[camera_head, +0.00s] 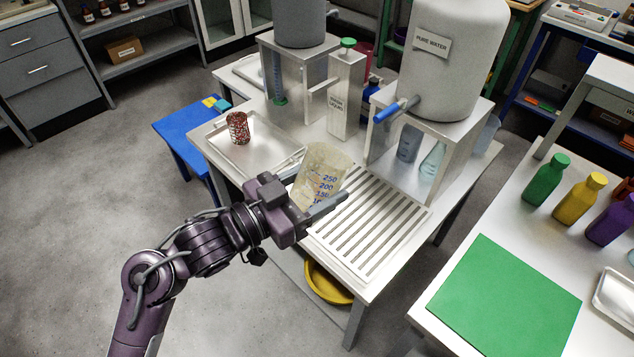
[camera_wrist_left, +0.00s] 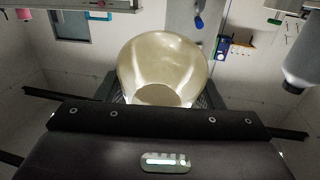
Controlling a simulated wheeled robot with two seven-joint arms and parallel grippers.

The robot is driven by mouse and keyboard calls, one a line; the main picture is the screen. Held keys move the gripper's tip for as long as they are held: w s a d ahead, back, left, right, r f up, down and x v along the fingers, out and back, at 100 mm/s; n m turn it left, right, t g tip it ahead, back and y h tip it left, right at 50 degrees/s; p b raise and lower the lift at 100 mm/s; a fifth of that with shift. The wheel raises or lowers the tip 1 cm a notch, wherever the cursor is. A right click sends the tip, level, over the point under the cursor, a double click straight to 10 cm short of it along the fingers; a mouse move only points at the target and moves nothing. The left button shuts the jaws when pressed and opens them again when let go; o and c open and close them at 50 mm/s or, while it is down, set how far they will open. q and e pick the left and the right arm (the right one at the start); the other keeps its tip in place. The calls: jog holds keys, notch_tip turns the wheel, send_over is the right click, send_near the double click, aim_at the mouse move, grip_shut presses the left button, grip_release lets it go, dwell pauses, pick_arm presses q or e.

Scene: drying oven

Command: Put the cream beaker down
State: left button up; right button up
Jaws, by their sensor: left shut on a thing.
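The cream beaker (camera_head: 322,172) is translucent with blue volume marks. In the head view it is held, slightly tilted, over the left end of the slatted drain rack (camera_head: 366,222); I cannot tell whether its base touches anything. My left gripper (camera_head: 320,200) is shut on the beaker, one finger on either side of it. In the left wrist view the beaker (camera_wrist_left: 163,68) fills the space between the fingers, and its round opening shows. The lower part of the beaker is partly hidden by the gripper. My right gripper is not in view.
A large pure water tank (camera_head: 455,75) stands on a metal stand behind the rack. A metal tray (camera_head: 250,150) with a red mesh cylinder (camera_head: 238,127) lies to the left. A green mat (camera_head: 508,300) and colored bottles (camera_head: 547,180) are on the right table. Much of the slatted rack is bare.

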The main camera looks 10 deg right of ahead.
pick_arm(q)
jog(key=w+a+f+n+t+y, duration=0.25)
jog(key=a+n+t+y, duration=0.35)
jog(key=a, duration=0.5)
jog(key=w+a+f+n+t+y, duration=0.1)
jog(key=a+f+n+t+y, duration=0.3)
jog(key=a+y, duration=0.5)
jog(key=s+a+f+n, duration=0.2)
jog(key=s+a, duration=0.2)
jog(key=s, duration=0.5)
jog(key=shift+f+g+y, duration=0.3)
jog(key=shift+g+y, duration=0.1)
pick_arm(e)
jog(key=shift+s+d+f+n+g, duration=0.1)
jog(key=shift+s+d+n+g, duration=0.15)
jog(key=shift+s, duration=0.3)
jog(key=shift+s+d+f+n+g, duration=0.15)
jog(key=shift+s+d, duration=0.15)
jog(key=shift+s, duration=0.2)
